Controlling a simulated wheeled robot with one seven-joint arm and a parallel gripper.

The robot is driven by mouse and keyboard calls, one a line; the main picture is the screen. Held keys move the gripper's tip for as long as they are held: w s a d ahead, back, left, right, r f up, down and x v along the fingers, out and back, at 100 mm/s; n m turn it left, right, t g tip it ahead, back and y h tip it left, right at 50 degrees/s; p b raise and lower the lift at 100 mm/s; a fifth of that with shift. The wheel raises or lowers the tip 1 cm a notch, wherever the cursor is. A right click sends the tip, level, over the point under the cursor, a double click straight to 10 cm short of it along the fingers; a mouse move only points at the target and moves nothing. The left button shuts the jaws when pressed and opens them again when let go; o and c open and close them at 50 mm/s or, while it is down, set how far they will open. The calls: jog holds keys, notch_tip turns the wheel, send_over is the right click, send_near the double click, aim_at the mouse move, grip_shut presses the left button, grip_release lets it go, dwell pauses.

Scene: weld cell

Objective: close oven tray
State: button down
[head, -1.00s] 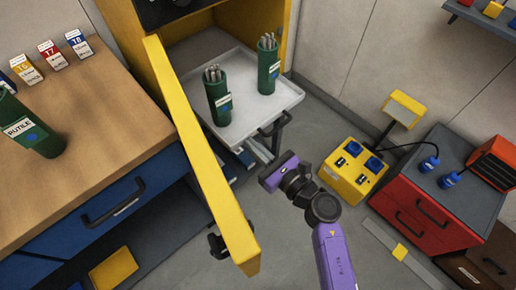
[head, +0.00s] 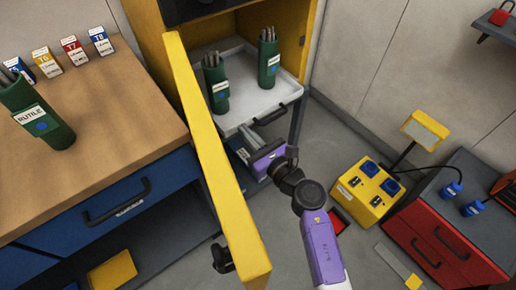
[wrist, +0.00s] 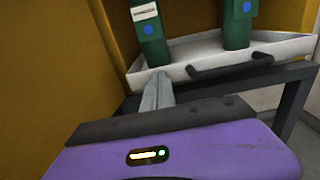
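The oven tray (head: 262,111) is pale grey with a black front handle (head: 270,117). In the wrist view, the tray's front wall (wrist: 187,68) is right ahead. My gripper (wrist: 158,80) has its grey fingers together, with nothing between them. Their tips are at the front wall, left of the handle; contact looks likely but is hard to confirm.
The yellow oven door (head: 213,160) stands open, close to the left of my arm. A wooden workbench (head: 95,110) is further left. A yellow power box (head: 367,190) and red drawer cabinet (head: 440,225) stand at right.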

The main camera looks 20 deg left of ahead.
aim_at(226, 111)
jog(key=b+x, duration=0.6)
jog(key=x, duration=0.6)
jog(key=shift+w+a+f+b, duration=0.15)
jog(key=shift+a+b, duration=0.05)
jog(key=shift+b, duration=0.2)
jog(key=shift+w+a+b, duration=0.3)
jog(key=shift+a, duration=0.1)
jog(key=shift+w+r, duration=0.1)
jog(key=shift+r, duration=0.25)
jog(key=shift+a+r, duration=0.1)
